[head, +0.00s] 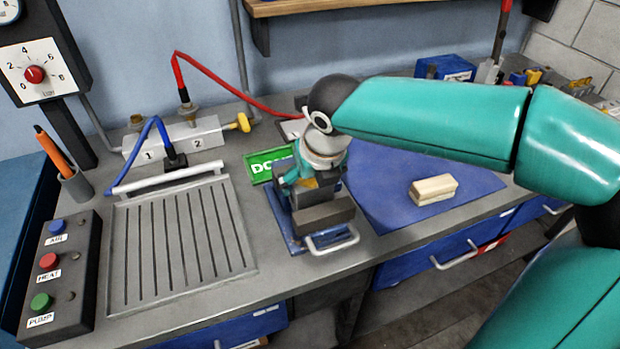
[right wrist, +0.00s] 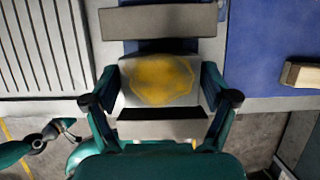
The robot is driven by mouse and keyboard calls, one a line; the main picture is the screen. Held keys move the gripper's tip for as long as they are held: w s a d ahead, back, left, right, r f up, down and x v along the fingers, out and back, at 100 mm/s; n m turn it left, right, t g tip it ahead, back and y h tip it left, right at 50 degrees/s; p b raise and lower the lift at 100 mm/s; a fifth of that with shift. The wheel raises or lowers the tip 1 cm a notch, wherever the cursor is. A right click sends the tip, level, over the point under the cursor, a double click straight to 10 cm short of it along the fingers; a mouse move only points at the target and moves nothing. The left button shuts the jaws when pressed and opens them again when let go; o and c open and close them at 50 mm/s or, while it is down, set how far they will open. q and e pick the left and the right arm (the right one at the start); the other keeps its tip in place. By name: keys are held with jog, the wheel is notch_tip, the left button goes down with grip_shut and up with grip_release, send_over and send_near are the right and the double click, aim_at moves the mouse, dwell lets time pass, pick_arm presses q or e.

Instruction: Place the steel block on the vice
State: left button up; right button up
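The steel block is a pale grey block with a yellow patch on top (right wrist: 160,82), in the middle of the right wrist view. My right gripper (right wrist: 160,98) has a teal finger against each side of it and appears shut on it. In the head view, my right gripper (head: 308,180) is over the vice and hides most of the block. The vice (head: 325,215) has dark grey jaws on a blue base near the bench's front edge. In the right wrist view, grey bars of the vice (right wrist: 158,20) lie above and below the block. I cannot tell whether the block touches the vice.
A grooved grey plate (head: 185,240) lies left of the vice, with a button box (head: 60,270) farther left. A cream block (head: 433,189) lies on the blue mat (head: 385,205) to the right. A green sign (head: 268,163) and a red cable (head: 230,85) are behind the vice.

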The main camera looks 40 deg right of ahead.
jog(key=shift+o, duration=0.6)
jog(key=shift+r, duration=0.1)
jog(key=shift+s+r, duration=0.1)
jog(key=shift+r, duration=0.15)
jog(key=p+v, duration=0.1)
jog(key=v, duration=1)
jog(key=shift+s+r, duration=0.2)
jog(key=shift+s, duration=0.05)
jog(key=shift+a, duration=0.1)
